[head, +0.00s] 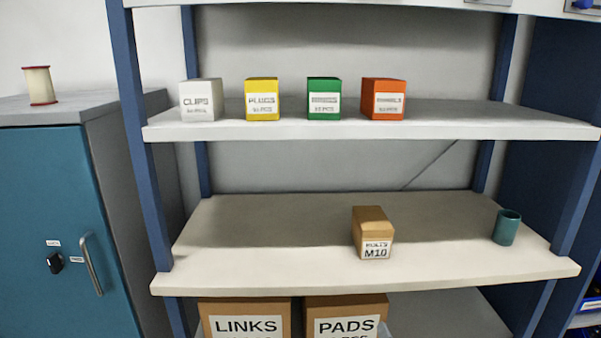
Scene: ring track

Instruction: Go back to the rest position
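Neither of my grippers shows in the head view, and no part of my arms is visible. I face a shelf unit with blue posts. On its middle shelf (270,262) a small cardboard box labelled M10 (372,226) stands upright near the front edge, with nothing touching it. A teal cup (506,227) stands at the right end of the same shelf.
The upper shelf (450,122) holds a white box (200,93), a yellow box (262,88), a green box (324,90) and an orange box (383,90). LINKS (245,305) and PADS (345,302) cartons sit below. A teal cabinet (60,200) with a spool (39,86) stands left.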

